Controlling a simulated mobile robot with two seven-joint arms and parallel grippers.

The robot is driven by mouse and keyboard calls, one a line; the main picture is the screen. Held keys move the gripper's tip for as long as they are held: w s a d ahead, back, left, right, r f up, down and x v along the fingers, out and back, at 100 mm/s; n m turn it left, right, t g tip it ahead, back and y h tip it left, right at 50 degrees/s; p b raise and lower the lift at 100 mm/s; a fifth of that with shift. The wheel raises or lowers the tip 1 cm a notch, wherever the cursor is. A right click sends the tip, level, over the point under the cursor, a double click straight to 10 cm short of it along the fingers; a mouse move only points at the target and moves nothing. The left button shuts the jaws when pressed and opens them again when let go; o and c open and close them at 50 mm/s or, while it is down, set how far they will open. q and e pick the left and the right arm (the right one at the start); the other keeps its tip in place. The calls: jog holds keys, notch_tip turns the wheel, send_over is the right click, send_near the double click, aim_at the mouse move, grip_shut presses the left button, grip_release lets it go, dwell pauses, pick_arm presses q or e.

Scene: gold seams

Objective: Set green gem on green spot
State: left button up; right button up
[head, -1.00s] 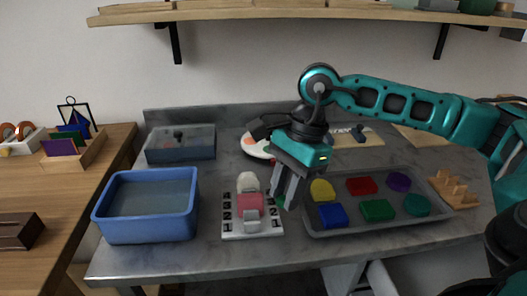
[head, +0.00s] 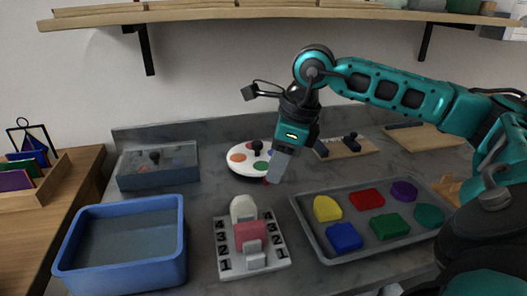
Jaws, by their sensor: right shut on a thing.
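A round white board (head: 232,168) with coloured spots and a dark knob lies at the back middle of the grey table. Its green spot (head: 260,166) shows just left of my right gripper (head: 273,180). The gripper points down over the board's right front side, its fingers shut. What it holds is hidden now; a bit of green showed at its fingertips earlier, so I take it to be the green gem. I cannot tell whether the fingertips touch the board. My left gripper is out of view.
A grey tray (head: 318,247) of coloured blocks, one of them green (head: 390,226), lies at right. A white numbered stand (head: 225,238) is in front, a blue bin (head: 122,281) at left. A grey box (head: 158,178) stands behind the bin. A shelf (head: 270,15) hangs above.

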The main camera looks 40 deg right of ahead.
send_over(260, 166)
jog(key=s, duration=0.1)
jog(key=shift+d, duration=0.25)
notch_tip(260, 166, down, 4)
jog(key=shift+w+d+r+b, duration=0.15)
jog(key=shift+r+b, duration=0.1)
jog(key=shift+b, duration=0.25)
jog(key=shift+f, duration=0.1)
jog(key=shift+f, duration=0.15)
jog(key=o, duration=0.7)
jog(key=shift+o, duration=0.2)
